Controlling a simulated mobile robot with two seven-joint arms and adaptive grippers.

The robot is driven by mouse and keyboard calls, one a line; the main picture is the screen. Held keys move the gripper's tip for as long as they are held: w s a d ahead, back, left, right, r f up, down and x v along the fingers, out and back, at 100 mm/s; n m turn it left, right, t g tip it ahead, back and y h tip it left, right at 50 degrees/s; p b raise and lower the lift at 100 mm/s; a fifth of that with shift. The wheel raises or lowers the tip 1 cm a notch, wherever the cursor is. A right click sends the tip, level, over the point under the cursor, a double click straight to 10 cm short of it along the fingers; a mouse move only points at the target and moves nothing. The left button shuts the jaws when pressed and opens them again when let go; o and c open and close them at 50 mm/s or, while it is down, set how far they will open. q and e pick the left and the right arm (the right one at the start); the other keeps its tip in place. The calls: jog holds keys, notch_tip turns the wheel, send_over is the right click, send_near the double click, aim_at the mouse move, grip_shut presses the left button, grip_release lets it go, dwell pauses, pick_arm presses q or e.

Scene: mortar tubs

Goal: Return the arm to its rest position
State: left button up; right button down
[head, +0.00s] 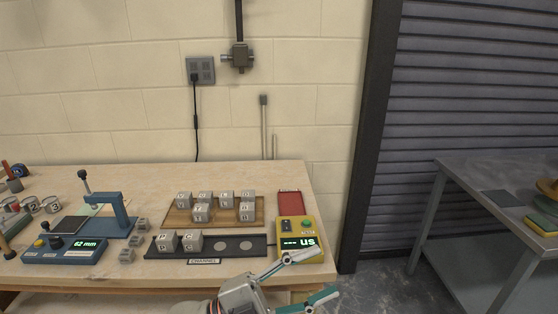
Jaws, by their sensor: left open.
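My left gripper (309,277) is at the bottom of the head view, just in front of the wooden bench's front right corner. Its two teal-tipped fingers are spread wide and nothing is between them. The upper finger overlaps the lower edge of the yellow tester (311,228) in the picture; I cannot tell whether they touch. The tester's display reads "--- us". My right gripper is out of view.
On the bench (168,173) are a wooden tray (179,217) of grey cubes, a black channel strip (260,248) holding two cubes, a red pad (289,203) and a blue gauge (70,256). Loose cubes lie between. A grey table (456,180) stands right, with open floor between.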

pick_arm(q)
jog(key=w+a+f+n+t+y, duration=0.4)
jog(key=a+f+n+t+y, duration=0.75)
jog(key=a+f+n, duration=0.4)
jog(key=s+a+f+n+g+y, duration=0.3)
jog(key=s+a+f, duration=0.2)
jog(key=f, duration=0.5)
jog(key=s+a+f+n+g+y, duration=0.3)
jog(key=s+a+f, duration=0.3)
jog(key=s+f, duration=0.2)
notch_tip(320, 180, down, 3)
jog(key=shift+s+r+n+y, duration=0.25)
jog(key=shift+n+y, duration=0.2)
jog(key=shift+n, duration=0.2)
